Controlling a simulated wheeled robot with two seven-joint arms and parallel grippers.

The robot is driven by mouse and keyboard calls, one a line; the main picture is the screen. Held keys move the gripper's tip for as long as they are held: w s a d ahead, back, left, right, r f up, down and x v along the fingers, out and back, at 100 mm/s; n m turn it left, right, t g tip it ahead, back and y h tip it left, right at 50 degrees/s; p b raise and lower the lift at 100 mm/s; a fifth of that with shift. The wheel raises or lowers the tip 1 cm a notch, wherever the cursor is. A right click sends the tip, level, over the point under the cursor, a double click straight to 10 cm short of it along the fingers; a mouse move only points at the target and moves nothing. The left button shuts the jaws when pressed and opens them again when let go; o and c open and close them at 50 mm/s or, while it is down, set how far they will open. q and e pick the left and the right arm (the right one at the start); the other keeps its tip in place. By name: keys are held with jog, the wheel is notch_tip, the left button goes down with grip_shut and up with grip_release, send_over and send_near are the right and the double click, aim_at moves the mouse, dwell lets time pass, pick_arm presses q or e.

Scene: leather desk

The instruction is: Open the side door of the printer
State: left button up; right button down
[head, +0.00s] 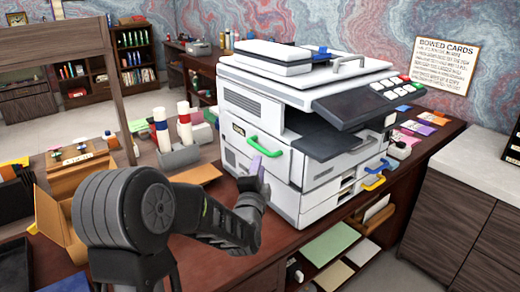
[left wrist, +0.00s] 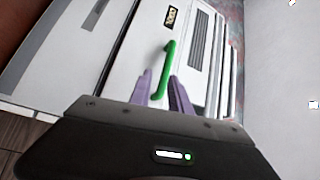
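The white printer (head: 300,100) stands on the desk. Its left side has a door panel (head: 235,130) with a green handle (head: 266,149); the door looks closed. In the left wrist view the green handle (left wrist: 169,65) runs slantwise up the white side panel. My left gripper (head: 257,163) is at the printer's side, just below the handle. Its two purple fingers (left wrist: 160,78) are apart, with the handle's lower end showing between them. I cannot tell whether they touch it. My right gripper is not in view.
A grey holder with white bottles (head: 178,150) stands left of the printer. An open cardboard box (head: 60,215) and a wooden frame post (head: 122,90) are farther left. Paper stacks (head: 330,243) lie on a shelf below the desktop. A white-topped cabinet (head: 480,165) is at right.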

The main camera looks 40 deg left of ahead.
aim_at(260, 149)
pick_arm(q)
jog(key=shift+s+a+r+m+y, duration=0.15)
jog(key=shift+a+r+m+y, duration=0.15)
jog(key=shift+r+m, duration=0.15)
jog(key=p+x, duration=0.1)
jog(key=x, duration=0.7)
jog(key=shift+d+f, duration=0.1)
grip_shut()
dwell(1.3)
